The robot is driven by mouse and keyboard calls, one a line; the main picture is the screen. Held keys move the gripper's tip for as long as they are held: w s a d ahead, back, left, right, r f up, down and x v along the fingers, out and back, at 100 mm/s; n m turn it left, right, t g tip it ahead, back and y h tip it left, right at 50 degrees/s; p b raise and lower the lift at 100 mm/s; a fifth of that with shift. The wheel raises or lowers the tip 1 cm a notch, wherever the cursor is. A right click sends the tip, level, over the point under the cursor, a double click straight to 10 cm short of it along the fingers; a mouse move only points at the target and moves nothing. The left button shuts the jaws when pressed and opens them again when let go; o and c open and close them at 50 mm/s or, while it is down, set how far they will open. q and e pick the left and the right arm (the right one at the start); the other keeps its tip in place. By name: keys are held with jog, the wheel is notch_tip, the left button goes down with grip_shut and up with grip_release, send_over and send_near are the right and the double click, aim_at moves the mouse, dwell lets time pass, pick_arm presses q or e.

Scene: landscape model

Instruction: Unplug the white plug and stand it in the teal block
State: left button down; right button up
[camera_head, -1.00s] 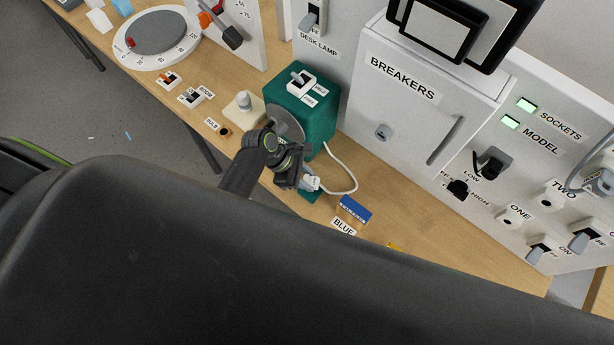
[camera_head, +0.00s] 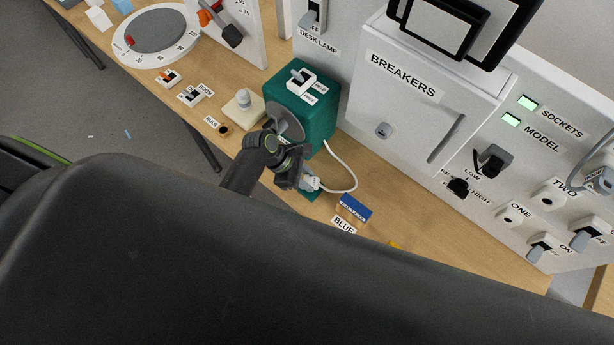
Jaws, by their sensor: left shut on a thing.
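The white plug (camera_head: 312,182) is low in front of the large teal housing, at the end of a white cord (camera_head: 352,180) that loops out from the housing's right side. My left gripper (camera_head: 303,181) is shut on the plug and covers part of it. A small teal block (camera_head: 311,195) shows just below the plug, mostly hidden by the gripper and plug. I cannot tell whether the plug touches it or stands in it. My right gripper is not in view.
The teal housing (camera_head: 318,122) carries a switch on top. A blue block (camera_head: 355,207) lies to the right of the plug, by a BLUE label. The white breaker cabinet (camera_head: 400,120) stands behind. A large dark shape fills the foreground. Bare wood lies right of the cord.

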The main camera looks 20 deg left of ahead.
pick_arm(q)
jog(key=shift+f, duration=0.75)
jog(key=c, duration=1.1)
grip_release()
jog(key=shift+o, duration=0.2)
jog(key=b+v, duration=0.1)
jog(key=v, duration=0.6)
jog(key=shift+r, duration=0.25)
jog(key=shift+a, duration=0.1)
